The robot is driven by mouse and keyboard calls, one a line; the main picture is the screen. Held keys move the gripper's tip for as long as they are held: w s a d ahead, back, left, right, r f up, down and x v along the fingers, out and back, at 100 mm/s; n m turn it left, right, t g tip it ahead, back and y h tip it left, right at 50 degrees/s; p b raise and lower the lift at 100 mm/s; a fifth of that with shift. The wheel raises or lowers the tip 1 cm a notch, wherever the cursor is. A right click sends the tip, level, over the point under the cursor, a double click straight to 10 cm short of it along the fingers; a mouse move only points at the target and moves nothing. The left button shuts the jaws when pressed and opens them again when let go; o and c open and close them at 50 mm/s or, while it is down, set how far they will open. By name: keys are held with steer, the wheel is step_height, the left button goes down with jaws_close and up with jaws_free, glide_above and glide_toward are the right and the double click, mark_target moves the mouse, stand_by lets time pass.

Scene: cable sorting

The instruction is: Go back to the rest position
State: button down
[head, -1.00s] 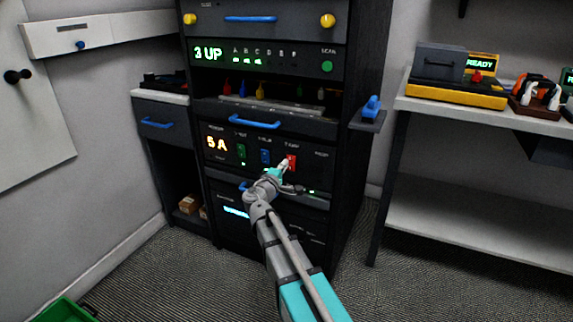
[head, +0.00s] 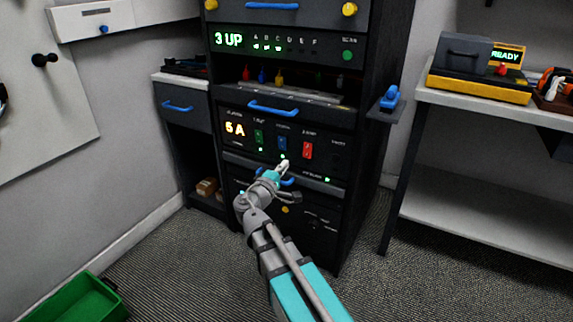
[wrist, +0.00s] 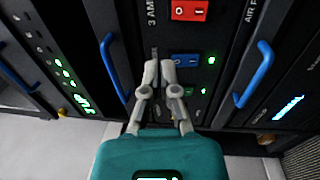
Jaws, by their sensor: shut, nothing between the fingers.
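My gripper (head: 284,166) is in front of the black rack (head: 355,190), just below the row of rocker switches in the head view. In the wrist view its two grey fingers (wrist: 160,73) are together with nothing between them. The red switch (head: 308,150), the blue switch (head: 282,143) and the green switch (head: 259,137) sit on the panel that reads 5 A. The red switch (wrist: 189,10) and the blue switch (wrist: 184,59) also show in the wrist view. I cannot tell whether the fingertips touch the panel.
Blue handles (head: 273,108) stick out from the rack. A small shelf with a blue item (head: 390,97) juts from its right side. A white bench (head: 455,98) stands at the right, and a green bin (head: 75,305) is on the floor at lower left. Carpet is clear around the rack.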

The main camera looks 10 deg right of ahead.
stand_by(0.3)
steer(key=s+d+f+m+g+y+p, duration=0.2)
steer(key=s+d+f+m+g+p, duration=0.2)
steer(key=s+d+f+m+g, duration=0.55)
steer(key=s+a+f+m+g+y+p, duration=0.1)
steer(key=s+f+g+y+p, duration=0.15)
steer(key=s+y, duration=0.25)
steer(key=s+a+f+g+y+p, duration=0.1)
steer(key=s+g+y, duration=0.3)
steer(key=s, duration=0.1)
step_height(320, 180, up, 38)
steer(key=p, duration=3.8)
steer(key=shift+w, duration=0.15)
steer(key=shift+a, duration=0.15)
